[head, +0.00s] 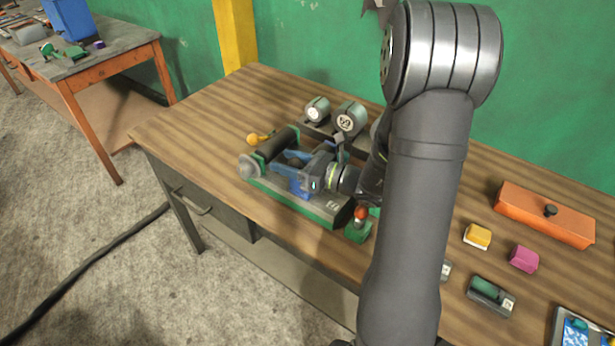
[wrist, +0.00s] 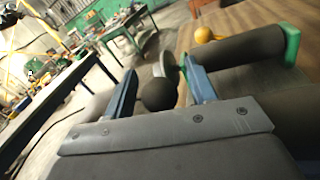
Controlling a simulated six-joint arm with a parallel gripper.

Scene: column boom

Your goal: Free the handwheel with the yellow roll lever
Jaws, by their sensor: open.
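A bench device with a green-edged base (head: 330,215) stands on the wooden table. It carries a dark roller (head: 278,144) in green brackets. The grey handwheel (head: 250,166) is at its left end; it also shows, partly hidden, in the wrist view (wrist: 170,72). In the wrist view a black ball knob (wrist: 159,95) appears between the fingers; contact cannot be told.
Two round gauges (head: 347,119) stand behind the device. A red-topped green piece (head: 359,224) is at its right front. An orange box (head: 545,213), a yellow block (head: 478,236) and a magenta block (head: 524,259) lie to the right. The table's left end is clear.

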